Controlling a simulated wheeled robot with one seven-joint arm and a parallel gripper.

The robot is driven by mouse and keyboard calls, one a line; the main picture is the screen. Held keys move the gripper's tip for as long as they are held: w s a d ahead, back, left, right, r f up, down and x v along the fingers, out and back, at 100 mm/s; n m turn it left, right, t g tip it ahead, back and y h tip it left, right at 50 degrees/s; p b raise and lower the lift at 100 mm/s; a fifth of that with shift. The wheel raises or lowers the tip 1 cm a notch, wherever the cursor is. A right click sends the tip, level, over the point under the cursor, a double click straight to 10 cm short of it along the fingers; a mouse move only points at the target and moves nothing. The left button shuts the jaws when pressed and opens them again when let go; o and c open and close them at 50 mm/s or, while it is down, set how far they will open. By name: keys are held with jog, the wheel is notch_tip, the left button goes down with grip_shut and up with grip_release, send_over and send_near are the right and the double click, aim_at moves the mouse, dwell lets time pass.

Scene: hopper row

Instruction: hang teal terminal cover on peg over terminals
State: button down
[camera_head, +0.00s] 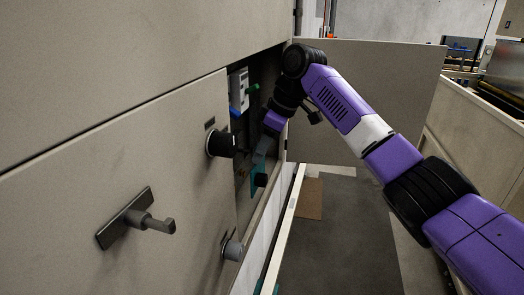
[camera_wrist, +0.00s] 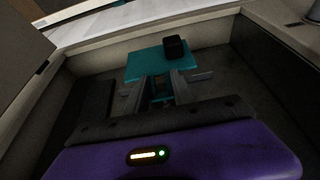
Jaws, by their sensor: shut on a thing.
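The teal terminal cover (camera_head: 258,188) is inside the open cabinet bay, low in the opening. In the wrist view the teal cover (camera_wrist: 143,64) is a flat plate with a black block-like knob (camera_wrist: 175,47) on it. My gripper (camera_head: 259,158) reaches into the bay from the right. In the wrist view its two fingers (camera_wrist: 163,84) are closed on the near part of the cover. Small brownish parts (camera_head: 241,172) beside the cover may be terminals. I cannot make out the peg. Whether the cover touches the back panel cannot be told.
A cabinet door with a black knob (camera_head: 221,144) and a grey handle (camera_head: 148,222) stands left of the bay. An open panel (camera_head: 400,95) stands behind my arm.

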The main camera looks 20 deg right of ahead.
aim_at(251, 150)
jog(key=shift+w+a, duration=0.1)
jog(key=shift+w+a, duration=0.8)
jog(key=shift+a, duration=0.25)
jog(key=shift+f, duration=0.1)
dwell(0.3)
jog(key=shift+f, duration=0.25)
dwell(0.4)
jog(key=c, duration=1)
grip_release()
